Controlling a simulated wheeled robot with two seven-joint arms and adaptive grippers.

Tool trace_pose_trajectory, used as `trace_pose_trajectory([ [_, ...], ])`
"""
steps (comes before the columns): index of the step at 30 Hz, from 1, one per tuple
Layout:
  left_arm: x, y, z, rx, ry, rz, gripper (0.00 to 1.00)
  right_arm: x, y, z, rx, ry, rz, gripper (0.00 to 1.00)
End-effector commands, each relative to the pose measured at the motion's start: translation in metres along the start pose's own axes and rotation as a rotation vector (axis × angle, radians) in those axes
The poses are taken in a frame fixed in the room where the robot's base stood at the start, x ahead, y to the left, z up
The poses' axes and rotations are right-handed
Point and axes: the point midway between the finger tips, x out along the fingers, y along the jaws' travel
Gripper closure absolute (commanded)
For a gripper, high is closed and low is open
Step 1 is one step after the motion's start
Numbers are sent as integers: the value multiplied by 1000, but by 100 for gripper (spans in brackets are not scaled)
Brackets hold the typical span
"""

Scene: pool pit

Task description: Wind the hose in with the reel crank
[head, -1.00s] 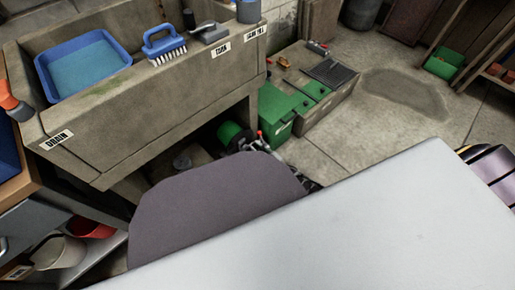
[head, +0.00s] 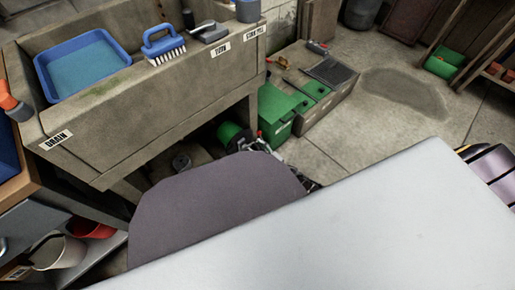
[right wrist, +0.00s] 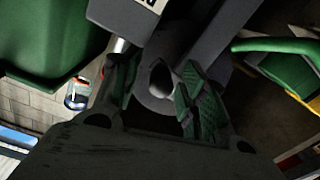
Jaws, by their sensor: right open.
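The hose reel's green drum (head: 231,133) sits low under the concrete trough, near its right leg. My right gripper (head: 258,147) is beside the reel, mostly hidden behind a grey part of my own body. In the right wrist view, my right gripper (right wrist: 160,92) is open, with green pads on its fingers. A dark grey rounded part (right wrist: 157,78), which looks like part of the reel crank, lies between or just beyond the fingers; I cannot tell whether they touch it. A green curved length, perhaps hose (right wrist: 275,44), shows at the right. My left gripper is not in view.
The concrete trough (head: 150,112) overhangs the reel and holds a blue tray (head: 46,66). A blue brush (head: 163,43) is on its ledge. A green box (head: 277,108) stands close right of the reel. Open floor (head: 330,140) lies farther right.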

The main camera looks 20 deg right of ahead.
Motion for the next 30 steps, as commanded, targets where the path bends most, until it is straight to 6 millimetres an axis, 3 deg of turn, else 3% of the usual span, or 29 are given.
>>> trace_pose_trajectory([
  [11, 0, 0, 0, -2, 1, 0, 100, -24, 0, 0, 0, -1, -1, 57],
  [30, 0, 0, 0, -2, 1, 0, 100, -85, 0, 1, 0, -3, 1, 57],
])
